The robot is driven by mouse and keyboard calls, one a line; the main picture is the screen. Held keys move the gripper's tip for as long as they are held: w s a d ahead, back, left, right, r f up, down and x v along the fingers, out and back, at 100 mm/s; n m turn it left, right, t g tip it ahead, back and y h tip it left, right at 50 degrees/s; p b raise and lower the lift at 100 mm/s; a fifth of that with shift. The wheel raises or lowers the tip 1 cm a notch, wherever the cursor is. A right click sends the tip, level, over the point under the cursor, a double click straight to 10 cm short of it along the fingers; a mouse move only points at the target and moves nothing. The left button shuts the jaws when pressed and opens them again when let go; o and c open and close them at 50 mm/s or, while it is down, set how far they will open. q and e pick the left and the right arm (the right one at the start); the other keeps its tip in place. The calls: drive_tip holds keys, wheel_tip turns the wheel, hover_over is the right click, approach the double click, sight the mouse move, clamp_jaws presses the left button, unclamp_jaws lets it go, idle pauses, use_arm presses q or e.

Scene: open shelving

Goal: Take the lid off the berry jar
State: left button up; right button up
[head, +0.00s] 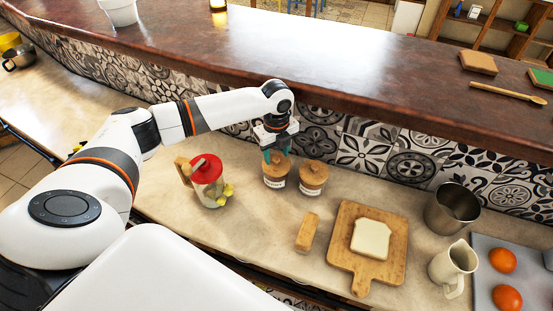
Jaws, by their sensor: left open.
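Two small jars with wooden lids and white labels stand side by side on the counter by the tiled wall: a left jar (275,171) and a right jar (313,178). The labels are too small to read, so I cannot tell which is the berry jar. Both lids are on. My left gripper (277,156) points down at the left jar's lid, its teal fingers open. I cannot tell whether the fingers touch the lid, and they partly hide it. My right gripper is not in view.
A red-topped pitcher (207,174) stands left of the jars, with yellow fruit by it. In front are a wooden block (307,232) and a cutting board (343,243) with bread (371,239). A metal cup (453,209), a cream jug (449,267) and a tray stand right. The raised ledge (330,72) runs behind.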

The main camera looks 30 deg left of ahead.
use_arm(q)
drive_tip(key=shift+f, duration=1)
clamp_jaws()
drive_tip(key=shift+r, duration=0.1)
